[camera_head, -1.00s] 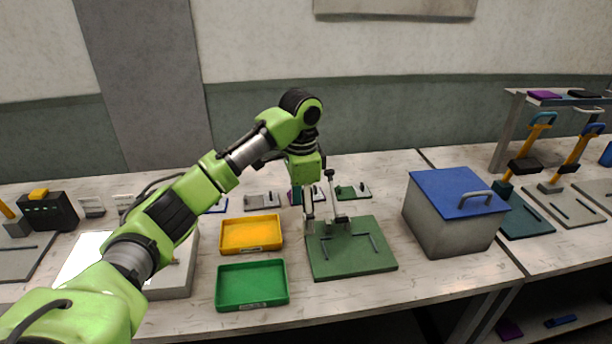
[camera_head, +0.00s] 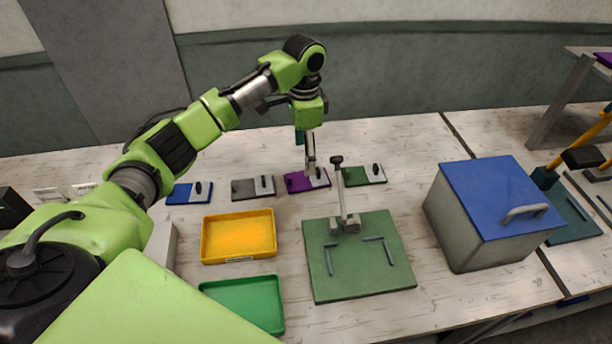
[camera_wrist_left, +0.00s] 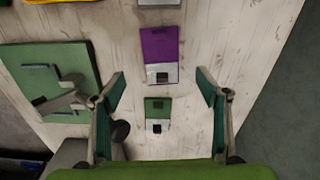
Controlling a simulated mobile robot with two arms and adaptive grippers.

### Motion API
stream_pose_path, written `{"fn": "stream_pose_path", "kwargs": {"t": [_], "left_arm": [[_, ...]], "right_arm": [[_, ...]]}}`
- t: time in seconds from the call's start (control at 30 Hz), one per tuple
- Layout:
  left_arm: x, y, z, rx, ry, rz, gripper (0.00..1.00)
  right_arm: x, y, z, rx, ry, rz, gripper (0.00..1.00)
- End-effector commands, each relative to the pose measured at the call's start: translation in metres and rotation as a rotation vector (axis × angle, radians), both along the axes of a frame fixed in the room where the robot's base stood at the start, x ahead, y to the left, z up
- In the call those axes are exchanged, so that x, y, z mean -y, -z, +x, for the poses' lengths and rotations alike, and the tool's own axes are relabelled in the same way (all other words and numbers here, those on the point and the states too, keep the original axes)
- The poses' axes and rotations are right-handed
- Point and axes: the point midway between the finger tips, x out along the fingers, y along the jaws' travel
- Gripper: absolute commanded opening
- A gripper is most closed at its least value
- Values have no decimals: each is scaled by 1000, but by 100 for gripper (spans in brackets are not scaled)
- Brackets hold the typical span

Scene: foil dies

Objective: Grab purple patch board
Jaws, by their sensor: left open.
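The purple patch board (camera_head: 294,183) lies flat at the back of the table in a row of similar boards. It has a grey end plate with a small dark knob. My left gripper (camera_head: 306,151) points down above it in the head view, with one finger in front of part of it. In the left wrist view the purple board (camera_wrist_left: 159,45) lies ahead of the open, empty fingers (camera_wrist_left: 161,91). A smaller-looking green board (camera_wrist_left: 158,104) shows between them. My right gripper is not in view.
Blue (camera_head: 180,195), grey (camera_head: 244,189) and green (camera_head: 355,175) boards share the row. A yellow tray (camera_head: 205,240), a green tray (camera_head: 281,318) and a green fixture plate (camera_head: 350,283) with an upright clamp (camera_head: 342,195) stand in front. A blue-lidded box (camera_head: 490,185) is at right.

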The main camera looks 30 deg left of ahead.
Motion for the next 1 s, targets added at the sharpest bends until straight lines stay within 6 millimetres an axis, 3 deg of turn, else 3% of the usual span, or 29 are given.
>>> {"fn": "stream_pose_path", "kwargs": {"t": [0.13, 0.37, 0.63, 0.93, 1.0], "left_arm": [[0, 22, 0, -1, 0, 0, 68], [1, 37, 0, -2, 0, 1, 68], [3, 76, 1, -2, -1, 1, 68], [3, 83, 2, 1, 0, 0, 68], [3, 82, 2, 1, 0, 0, 50]], "right_arm": [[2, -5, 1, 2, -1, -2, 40], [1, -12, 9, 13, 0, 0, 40], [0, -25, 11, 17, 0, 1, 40], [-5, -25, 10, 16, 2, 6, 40], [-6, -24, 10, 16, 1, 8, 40]]}}
